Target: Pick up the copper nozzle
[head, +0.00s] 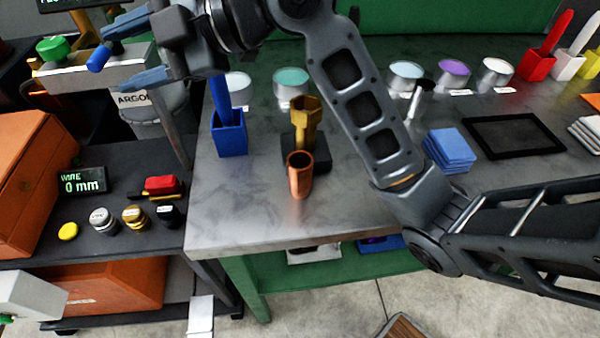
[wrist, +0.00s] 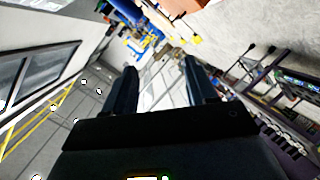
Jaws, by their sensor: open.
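The copper nozzle (head: 299,180) is a hollow copper-coloured cylinder standing upright near the front of the grey metal table (head: 235,220), in the head view. Its open end faces up. Just behind it a brass, hex-topped piece (head: 305,120) stands in a black block (head: 318,155). My gripper (head: 118,60) is at the upper left, well away from the nozzle and above the left bench. Its two blue fingers are apart and nothing is between them. In the wrist view my gripper (wrist: 158,66) also shows spread and empty. I cannot make out the nozzle there.
A blue bin (head: 229,140) stands left of the nozzle. My arm crosses above the table, right of the nozzle. The table's front left is clear.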

